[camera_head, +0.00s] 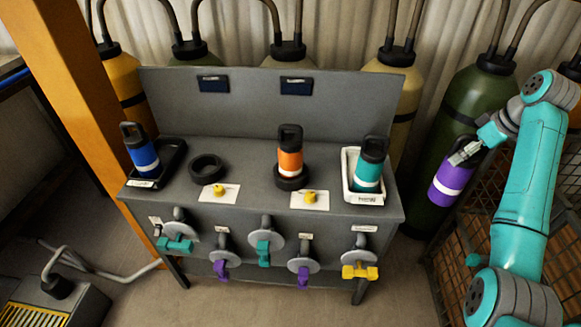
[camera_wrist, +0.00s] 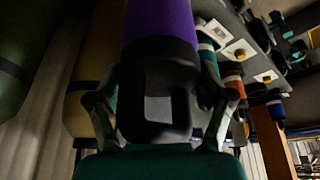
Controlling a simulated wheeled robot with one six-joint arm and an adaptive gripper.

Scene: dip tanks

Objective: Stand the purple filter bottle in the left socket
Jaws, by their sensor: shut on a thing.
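The purple filter bottle (camera_head: 449,187), with a white band and black cap, is held in the air to the right of the grey bench, tilted slightly. My gripper (camera_head: 467,152) is shut on its black top. In the wrist view the purple bottle (camera_wrist: 160,25) fills the upper middle, with its black handle cap (camera_wrist: 160,65) between the fingers of my gripper (camera_wrist: 155,112). The left socket (camera_head: 206,168), a black ring on the bench top, is empty. The right socket (camera_head: 291,181) holds an orange bottle (camera_head: 290,158) standing upright.
A white tray (camera_head: 350,187) holds a teal bottle (camera_head: 369,168) at the bench's right end. A black tray (camera_head: 174,160) holds a blue bottle (camera_head: 140,152) at the left end. Coloured valve handles line the bench front. A green cylinder (camera_head: 463,125) and wire cage stand near my arm.

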